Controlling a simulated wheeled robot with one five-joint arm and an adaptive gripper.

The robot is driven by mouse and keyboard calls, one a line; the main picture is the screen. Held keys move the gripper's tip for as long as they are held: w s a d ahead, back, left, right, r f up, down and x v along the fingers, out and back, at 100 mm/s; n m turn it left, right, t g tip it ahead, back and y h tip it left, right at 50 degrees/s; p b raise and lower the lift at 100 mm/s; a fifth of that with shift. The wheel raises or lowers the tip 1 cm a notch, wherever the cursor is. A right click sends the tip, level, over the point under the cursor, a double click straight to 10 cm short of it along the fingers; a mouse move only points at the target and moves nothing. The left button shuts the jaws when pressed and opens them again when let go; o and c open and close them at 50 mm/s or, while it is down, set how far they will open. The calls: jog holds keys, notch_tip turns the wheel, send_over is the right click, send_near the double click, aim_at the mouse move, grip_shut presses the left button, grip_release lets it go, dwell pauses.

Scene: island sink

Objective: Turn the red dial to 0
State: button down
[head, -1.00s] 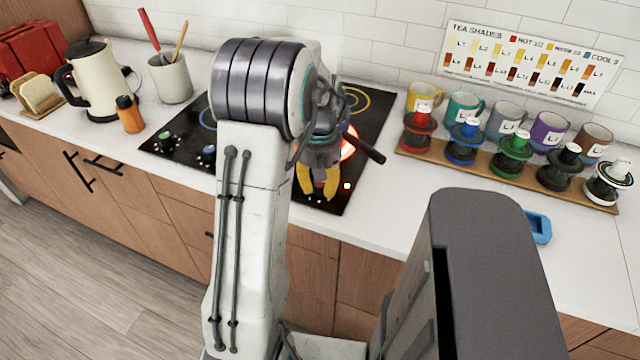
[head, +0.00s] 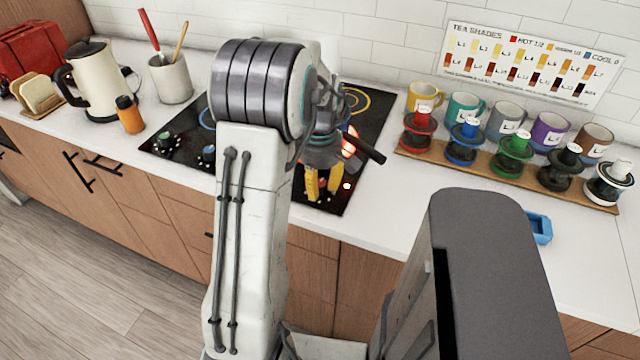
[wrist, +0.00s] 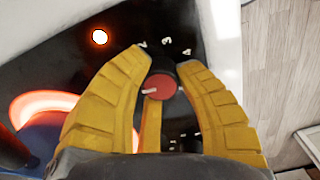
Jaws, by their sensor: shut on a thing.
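The red dial (wrist: 162,86) shows in the wrist view between the yellow fingers of my gripper (wrist: 165,62). Its white pointer mark lies toward the left of the picture. My gripper is shut on the dial. In the head view my gripper (head: 322,196) points down at the front right part of the cooktop (head: 372,115), and its fingers mostly hide the dial.
A glowing red burner (wrist: 45,108) and a dark pan-like thing lie beside my gripper. A small light (wrist: 99,37) glows on the cooktop. Other knobs (head: 207,152) sit to the left. The front right counter is mostly clear.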

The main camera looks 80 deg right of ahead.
aim_at(320, 183)
jog(key=shift+a+f+n, duration=0.1)
jog(key=shift+f+n, duration=0.05)
jog(key=shift+n, duration=0.45)
jog(key=c, duration=0.8)
grip_release()
jog(key=shift+c, duration=0.2)
notch_tip(320, 183, up, 12)
dwell(0.7)
